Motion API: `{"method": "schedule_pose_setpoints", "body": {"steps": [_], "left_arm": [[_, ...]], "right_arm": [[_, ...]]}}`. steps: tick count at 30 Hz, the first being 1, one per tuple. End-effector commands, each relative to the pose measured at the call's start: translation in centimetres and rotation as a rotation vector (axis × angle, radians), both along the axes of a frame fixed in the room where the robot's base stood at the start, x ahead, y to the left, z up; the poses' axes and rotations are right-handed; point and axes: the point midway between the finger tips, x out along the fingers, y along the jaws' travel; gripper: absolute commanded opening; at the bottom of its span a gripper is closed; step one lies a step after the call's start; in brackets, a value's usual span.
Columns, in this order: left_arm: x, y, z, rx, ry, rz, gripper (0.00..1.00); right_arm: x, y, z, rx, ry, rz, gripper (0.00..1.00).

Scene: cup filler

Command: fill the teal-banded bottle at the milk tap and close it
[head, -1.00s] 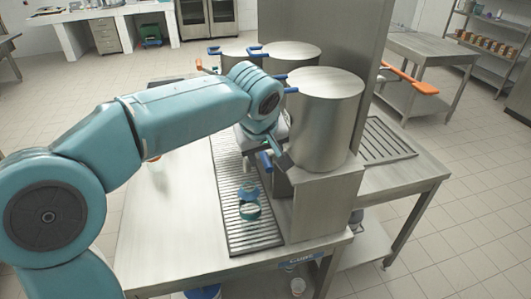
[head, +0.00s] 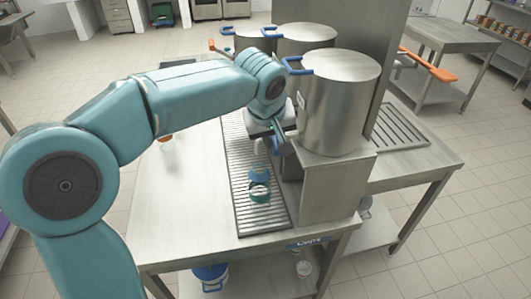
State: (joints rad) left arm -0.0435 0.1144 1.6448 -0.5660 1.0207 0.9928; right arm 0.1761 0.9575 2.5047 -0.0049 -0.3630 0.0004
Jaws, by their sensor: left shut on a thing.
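The teal-banded bottle (head: 260,196) stands upright on the slatted drip tray (head: 243,222), below the front tap. A blue part (head: 258,174) shows at its top; whether its mouth is open or how full it is cannot be made out. My left gripper (head: 281,143) is shut at the blue tap lever (head: 274,128) on the front of the dispenser, just above and behind the bottle. My arm hides part of the taps, and the fingertips are small and dark. My right gripper is not in view.
The steel dispenser (head: 335,200) carries a large pot (head: 340,95), with more pots behind. A small clear jar (head: 166,144) with an orange-red top stands on the left of the table (head: 170,215), otherwise bare there. A blue bucket (head: 210,276) is on the lower shelf.

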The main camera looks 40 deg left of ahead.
Motion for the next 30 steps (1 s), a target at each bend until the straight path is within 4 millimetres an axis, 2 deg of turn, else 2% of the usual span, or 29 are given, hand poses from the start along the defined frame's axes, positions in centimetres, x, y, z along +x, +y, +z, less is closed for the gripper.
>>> {"method": "schedule_pose_setpoints", "body": {"steps": [6,19,30], "left_arm": [[-0.8,1.1,0.2,0.000,-0.004,-0.174,0.00],[-0.9,1.5,0.3,-0.001,-0.004,-0.243,0.00],[-1.5,3.1,0.2,0.001,-0.004,-0.503,0.00]], "right_arm": [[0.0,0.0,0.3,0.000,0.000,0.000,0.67],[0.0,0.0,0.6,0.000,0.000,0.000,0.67],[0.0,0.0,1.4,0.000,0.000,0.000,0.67]]}}
